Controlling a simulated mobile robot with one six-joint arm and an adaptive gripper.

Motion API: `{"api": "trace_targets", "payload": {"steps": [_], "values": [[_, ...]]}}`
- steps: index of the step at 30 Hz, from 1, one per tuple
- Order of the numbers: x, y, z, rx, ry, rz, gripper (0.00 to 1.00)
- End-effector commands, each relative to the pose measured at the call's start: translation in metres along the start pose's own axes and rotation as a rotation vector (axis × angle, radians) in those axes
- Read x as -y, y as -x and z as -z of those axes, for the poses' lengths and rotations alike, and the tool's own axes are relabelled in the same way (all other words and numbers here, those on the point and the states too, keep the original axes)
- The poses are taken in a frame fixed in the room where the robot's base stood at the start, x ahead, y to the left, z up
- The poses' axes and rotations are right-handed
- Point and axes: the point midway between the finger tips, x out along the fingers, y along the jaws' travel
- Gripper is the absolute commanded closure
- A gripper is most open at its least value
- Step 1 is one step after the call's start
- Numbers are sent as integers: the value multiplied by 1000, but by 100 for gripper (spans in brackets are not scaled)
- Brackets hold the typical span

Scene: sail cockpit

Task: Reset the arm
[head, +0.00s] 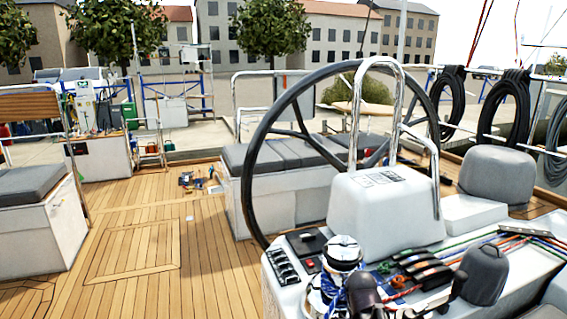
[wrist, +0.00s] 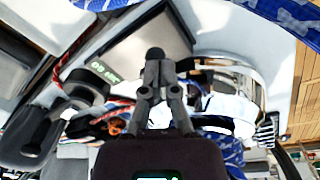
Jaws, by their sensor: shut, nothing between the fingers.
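My gripper (wrist: 156,68) shows in the middle of the wrist view. Its dark fingers are together and hold nothing. It is over the cockpit console, close to a shiny chrome winch (wrist: 243,80) on its right side. In the head view, a dark rounded part at the bottom, beside the chrome winch (head: 343,252), may be part of my arm; I cannot tell for sure. The gripper's fingers cannot be made out there.
The big steering wheel (head: 252,150) and white pedestal (head: 385,210) stand behind the winch. Rope clutches (head: 425,268), coloured lines and a dark cover (head: 484,272) crowd the console. A small display (wrist: 104,71) lies left of my fingers. The teak deck (head: 125,245) is mostly clear.

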Motion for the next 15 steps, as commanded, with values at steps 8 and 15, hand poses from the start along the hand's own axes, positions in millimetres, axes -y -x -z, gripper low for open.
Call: {"api": "trace_targets", "payload": {"steps": [8, 15], "values": [[20, -20, -29, 42, 125, 55, 100], [32, -30, -46, 63, 201, 90, 100]]}}
